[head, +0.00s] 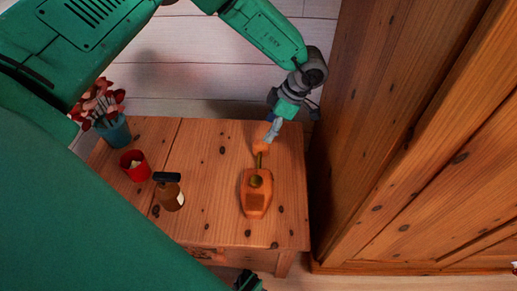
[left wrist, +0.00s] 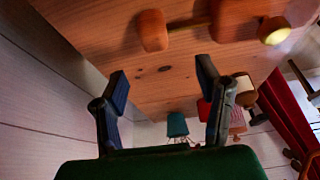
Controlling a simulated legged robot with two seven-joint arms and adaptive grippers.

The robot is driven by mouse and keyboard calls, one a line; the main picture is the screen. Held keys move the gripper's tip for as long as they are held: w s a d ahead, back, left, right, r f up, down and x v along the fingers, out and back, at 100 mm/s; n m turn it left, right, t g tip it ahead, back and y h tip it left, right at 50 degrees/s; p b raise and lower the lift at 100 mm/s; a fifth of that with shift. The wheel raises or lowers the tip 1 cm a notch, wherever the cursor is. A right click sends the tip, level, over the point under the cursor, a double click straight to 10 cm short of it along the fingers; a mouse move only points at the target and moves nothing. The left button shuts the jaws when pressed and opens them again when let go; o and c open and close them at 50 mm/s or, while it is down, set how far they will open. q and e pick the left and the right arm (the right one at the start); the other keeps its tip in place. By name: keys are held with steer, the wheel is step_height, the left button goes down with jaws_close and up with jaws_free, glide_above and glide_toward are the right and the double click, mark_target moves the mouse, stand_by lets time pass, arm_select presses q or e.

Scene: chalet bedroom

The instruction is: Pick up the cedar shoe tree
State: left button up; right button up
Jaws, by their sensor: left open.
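The cedar shoe tree (head: 256,202) lies on the wooden table, a large orange block with a brass knob, a rod and a smaller end piece. In the left wrist view the shoe tree (left wrist: 234,20) shows at the top, its small end piece nearest the fingers. My left gripper (head: 272,133) is at the small end piece in the head view and partly covers it. In the left wrist view my left gripper (left wrist: 162,72) is open, with nothing between its fingers. A dark part at the bottom edge of the head view may be my right gripper (head: 249,283); its jaws are unclear.
A tall wooden wardrobe (head: 420,150) stands close on the right.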

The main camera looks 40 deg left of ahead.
mark_target(262, 142)
arm_select(q)
steer(key=shift+x, duration=1.15)
steer(key=b+x, duration=0.2)
steer(key=x, duration=0.1)
steer(key=w+b+x, duration=0.1)
steer(key=x, duration=0.1)
steer(key=shift+d+f, duration=0.15)
steer(key=shift+f, duration=0.15)
steer(key=shift+r, duration=0.1)
jaws_close()
